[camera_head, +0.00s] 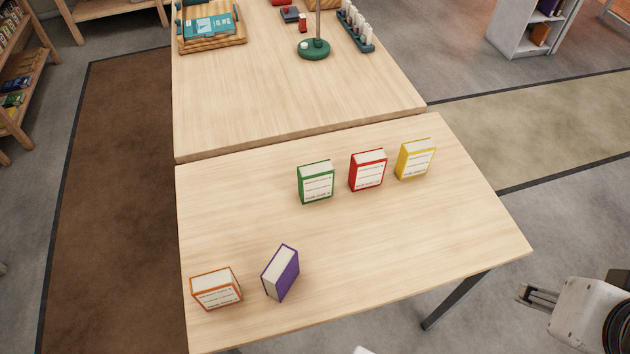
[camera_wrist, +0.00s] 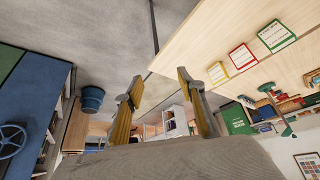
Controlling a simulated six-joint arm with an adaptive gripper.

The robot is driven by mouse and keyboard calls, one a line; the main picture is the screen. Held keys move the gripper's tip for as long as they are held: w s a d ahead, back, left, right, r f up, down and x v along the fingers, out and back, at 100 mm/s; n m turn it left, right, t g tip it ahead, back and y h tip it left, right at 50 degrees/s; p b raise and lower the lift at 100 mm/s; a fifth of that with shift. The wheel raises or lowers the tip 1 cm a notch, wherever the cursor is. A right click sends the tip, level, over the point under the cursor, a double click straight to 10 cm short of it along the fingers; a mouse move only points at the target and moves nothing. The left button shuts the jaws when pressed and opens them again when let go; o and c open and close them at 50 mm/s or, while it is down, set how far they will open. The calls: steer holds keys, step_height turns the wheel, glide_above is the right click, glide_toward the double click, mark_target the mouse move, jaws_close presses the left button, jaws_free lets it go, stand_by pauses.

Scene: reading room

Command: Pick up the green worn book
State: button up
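The green book (camera_head: 316,182) stands upright near the middle of the near table, with a white label on the side facing me. It also shows at the upper right of the wrist view (camera_wrist: 277,37), which is strongly tilted. I cannot make out wear on it. My gripper (camera_head: 523,293) is at the lower right of the head view, off the table's right edge and well apart from the green book. In the wrist view its two fingers (camera_wrist: 160,78) are spread with nothing between them.
The red book (camera_head: 367,170) and yellow book (camera_head: 415,159) stand right of the green one. The orange book (camera_head: 217,289) and purple book (camera_head: 281,272) are at the front left. The far table holds a wooden tray (camera_head: 241,38) and green lamp base (camera_head: 314,49). The table's centre is clear.

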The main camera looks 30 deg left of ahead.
steer(key=o, duration=1)
steer(key=shift+o, duration=0.2)
steer(key=shift+w, duration=0.1)
